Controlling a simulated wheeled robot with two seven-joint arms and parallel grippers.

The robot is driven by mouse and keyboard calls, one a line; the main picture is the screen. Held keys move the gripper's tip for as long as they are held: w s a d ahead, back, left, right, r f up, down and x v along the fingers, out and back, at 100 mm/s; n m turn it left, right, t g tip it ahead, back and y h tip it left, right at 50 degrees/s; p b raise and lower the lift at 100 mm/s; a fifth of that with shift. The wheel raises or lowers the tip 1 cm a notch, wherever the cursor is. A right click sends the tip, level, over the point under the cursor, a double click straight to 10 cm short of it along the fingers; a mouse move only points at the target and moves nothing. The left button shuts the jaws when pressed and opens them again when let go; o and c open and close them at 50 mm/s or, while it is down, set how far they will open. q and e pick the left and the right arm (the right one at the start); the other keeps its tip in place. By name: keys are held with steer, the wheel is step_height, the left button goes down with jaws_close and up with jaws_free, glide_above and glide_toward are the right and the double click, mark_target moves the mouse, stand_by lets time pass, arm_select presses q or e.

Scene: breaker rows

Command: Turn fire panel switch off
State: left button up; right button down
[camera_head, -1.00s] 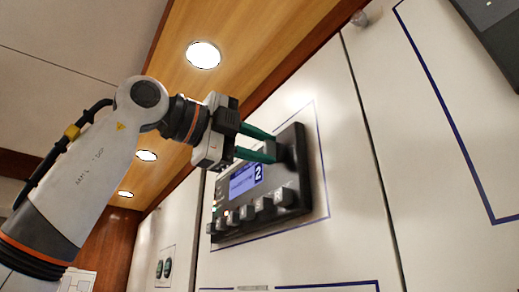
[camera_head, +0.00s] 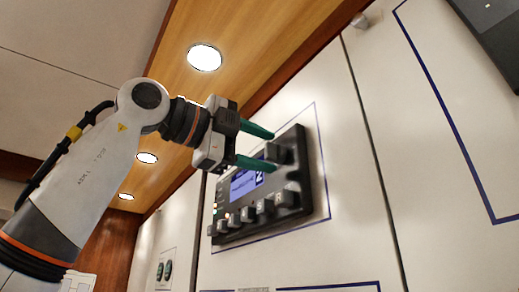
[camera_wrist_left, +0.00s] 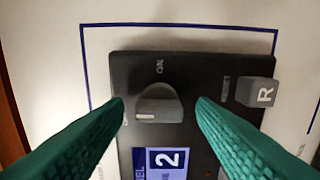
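The dark fire panel (camera_head: 304,165) is mounted on the white wall, with a blue screen (camera_head: 243,183) showing a "2". Its grey rotary switch (camera_head: 279,153) is at the panel's upper right in the head view. In the left wrist view the switch (camera_wrist_left: 160,98) has its white mark on the left, toward a label partly hidden by a finger; "ON" is printed above it. My left gripper (camera_head: 271,150) is open, its green fingers on either side of the switch. In the left wrist view the left gripper (camera_wrist_left: 161,103) shows a gap to the switch on both sides.
An "R" button (camera_wrist_left: 263,93) is right of the switch in the wrist view. The wall (camera_head: 350,180) around the panel is clear.

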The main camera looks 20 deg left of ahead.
arm_select(q)
steer(key=shift+s+a, duration=0.15)
steer(key=shift+s, duration=0.15)
steer(key=b+v, duration=0.3)
steer(key=v, duration=0.8)
steer(key=shift+a, duration=0.2)
